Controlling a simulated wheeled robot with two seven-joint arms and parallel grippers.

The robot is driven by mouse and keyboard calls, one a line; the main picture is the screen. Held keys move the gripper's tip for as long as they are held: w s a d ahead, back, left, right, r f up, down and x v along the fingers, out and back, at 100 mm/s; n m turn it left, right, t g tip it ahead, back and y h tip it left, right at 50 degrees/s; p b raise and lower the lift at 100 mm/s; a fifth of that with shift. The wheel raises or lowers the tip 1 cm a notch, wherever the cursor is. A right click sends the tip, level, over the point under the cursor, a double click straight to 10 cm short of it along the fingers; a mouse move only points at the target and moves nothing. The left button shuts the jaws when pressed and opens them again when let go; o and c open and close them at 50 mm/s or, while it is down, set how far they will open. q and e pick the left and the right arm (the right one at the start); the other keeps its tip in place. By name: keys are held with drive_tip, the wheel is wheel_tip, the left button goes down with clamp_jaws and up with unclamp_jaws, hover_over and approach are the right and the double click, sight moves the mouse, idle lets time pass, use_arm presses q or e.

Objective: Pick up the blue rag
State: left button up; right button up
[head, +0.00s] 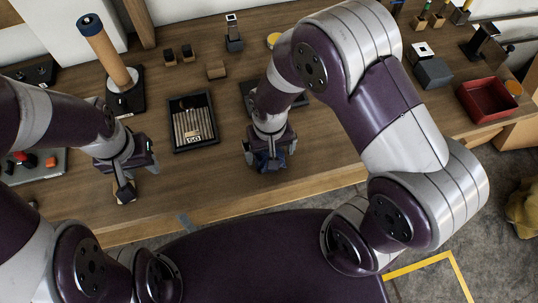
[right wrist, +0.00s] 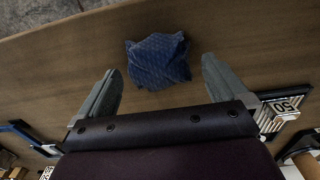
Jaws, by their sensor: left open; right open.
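The blue rag (right wrist: 158,61) lies crumpled on the wooden table, near its front edge. In the head view only a bit of the rag (head: 264,161) shows, under my right gripper (head: 268,163). In the right wrist view my right gripper (right wrist: 158,88) is open, with one finger on each side of the rag and space between. The fingers do not touch it in that view. My left gripper (head: 124,185) is open at the left of the table, above a small dark block-like thing, well apart from the rag.
A black tray with striped contents (head: 171,117) marked 50 lies left of my right gripper. A wooden post on a black base (head: 108,58) stands at the back left. A red bin (head: 488,97) sits at the right.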

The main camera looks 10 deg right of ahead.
wheel_tip(320, 180, down, 2)
drive_tip(key=shift+f, duration=0.2)
drive_tip(key=c, duration=1)
drive_tip(key=shift+r, duration=0.1)
wheel_tip(320, 180, up, 4)
drive_tip(key=shift+r, duration=0.2)
drive_tip(key=s+d+r, duration=0.2)
drive_tip(key=s+d+r+p, duration=0.1)
drive_tip(key=s+d+r, duration=0.1)
drive_tip(key=s+d, duration=0.1)
drive_tip(key=s+d+r, duration=0.2)
drive_tip(key=s+d, duration=0.1)
drive_tip(key=shift+s+d+r+p, duration=0.1)
drive_tip(key=shift+d+r+p, duration=0.15)
drive_tip(key=shift+r+p, duration=0.05)
drive_tip(key=o, duration=0.3)
drive_tip(key=shift+c, duration=1)
